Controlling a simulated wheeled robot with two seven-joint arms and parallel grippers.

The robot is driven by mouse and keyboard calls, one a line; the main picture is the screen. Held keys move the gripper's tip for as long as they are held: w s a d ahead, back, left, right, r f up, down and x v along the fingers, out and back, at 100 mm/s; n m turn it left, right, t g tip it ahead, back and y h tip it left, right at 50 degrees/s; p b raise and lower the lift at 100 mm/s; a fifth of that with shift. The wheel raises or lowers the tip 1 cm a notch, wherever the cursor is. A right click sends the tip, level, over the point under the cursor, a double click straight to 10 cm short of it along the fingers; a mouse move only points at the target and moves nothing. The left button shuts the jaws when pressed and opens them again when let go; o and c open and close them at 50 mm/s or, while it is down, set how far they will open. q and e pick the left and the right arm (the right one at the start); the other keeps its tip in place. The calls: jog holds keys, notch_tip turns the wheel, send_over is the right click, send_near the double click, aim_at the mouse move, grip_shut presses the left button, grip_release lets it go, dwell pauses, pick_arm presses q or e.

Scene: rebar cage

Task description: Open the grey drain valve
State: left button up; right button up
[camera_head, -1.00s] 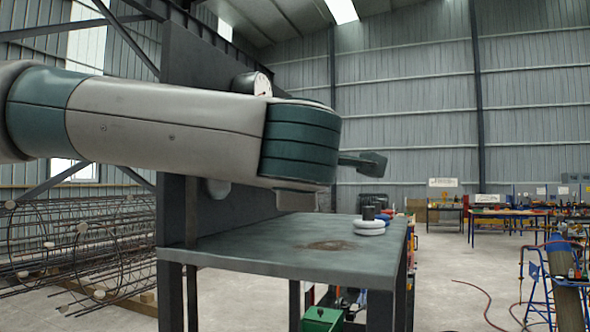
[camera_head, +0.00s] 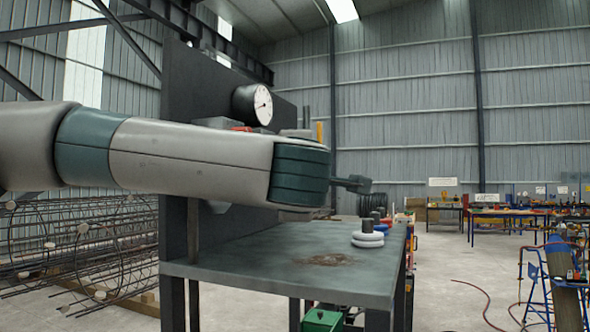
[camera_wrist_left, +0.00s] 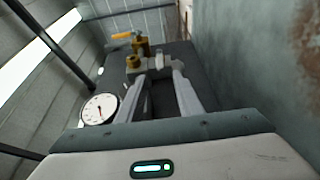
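My left arm reaches across the head view from the left, in front of the dark upright panel (camera_head: 185,110). Brass fittings (camera_wrist_left: 133,61) and a yellow lever (camera_wrist_left: 121,35) are close beyond. I cannot tell for sure which part is the grey drain valve. My right gripper is not in view.
A round white gauge (camera_head: 262,104) is on the panel, also in the left wrist view (camera_wrist_left: 99,108). The grey-green bench (camera_head: 270,262) has white rings (camera_head: 367,240) near its right edge. Rebar cages (camera_head: 75,245) lie at left.

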pick_arm(q)
jog(key=w+p, duration=0.5)
jog(key=w, duration=0.6)
jog(key=shift+a, duration=0.4)
grip_shut()
